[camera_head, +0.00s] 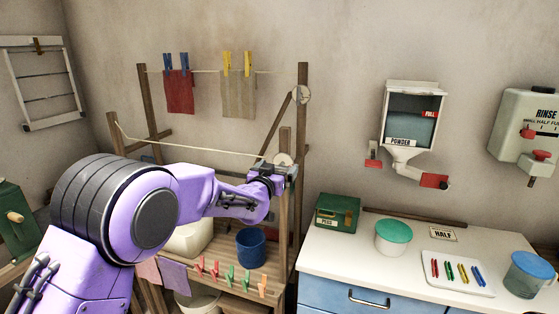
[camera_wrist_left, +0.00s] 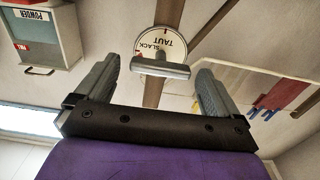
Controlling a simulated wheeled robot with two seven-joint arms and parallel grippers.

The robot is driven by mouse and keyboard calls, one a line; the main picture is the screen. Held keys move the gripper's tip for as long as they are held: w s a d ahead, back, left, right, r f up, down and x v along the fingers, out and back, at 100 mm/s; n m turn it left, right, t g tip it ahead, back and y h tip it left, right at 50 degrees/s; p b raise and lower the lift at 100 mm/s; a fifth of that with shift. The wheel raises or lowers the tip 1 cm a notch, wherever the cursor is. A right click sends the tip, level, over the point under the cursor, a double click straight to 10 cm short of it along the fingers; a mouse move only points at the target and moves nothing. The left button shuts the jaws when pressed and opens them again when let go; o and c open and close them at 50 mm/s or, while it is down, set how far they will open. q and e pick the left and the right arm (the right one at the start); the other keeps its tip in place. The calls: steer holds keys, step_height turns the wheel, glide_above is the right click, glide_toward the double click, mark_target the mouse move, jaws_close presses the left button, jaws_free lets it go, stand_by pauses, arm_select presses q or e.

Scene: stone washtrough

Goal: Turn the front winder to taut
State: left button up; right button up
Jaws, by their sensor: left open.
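The front winder's pale round dial (camera_head: 283,158) is on the front wooden post in the head view, partly hidden behind my left gripper (camera_head: 280,172). In the left wrist view the white dial (camera_wrist_left: 158,40) shows the words SLACK and TAUT, upside down. A grey bar handle (camera_wrist_left: 160,68) stands out in front of it. My left gripper (camera_wrist_left: 158,78) is open, with one finger on each side of the handle and a gap visible on both sides. The front line (camera_head: 190,148) sags from the left post to the winder post. My right gripper is not in view.
A back line holds a red cloth (camera_head: 179,92) and a beige cloth (camera_head: 238,97), with another round dial (camera_head: 301,95) on its post. A blue bucket (camera_head: 251,248) stands below my gripper. A white counter (camera_head: 380,265) with a green pegs box (camera_head: 338,213) is to the right.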

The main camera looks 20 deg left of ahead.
arm_select(q)
steer(key=shift+w, duration=1.05)
steer(key=c, duration=1)
steer(key=shift+o, duration=0.2)
steer(key=shift+n, duration=0.3)
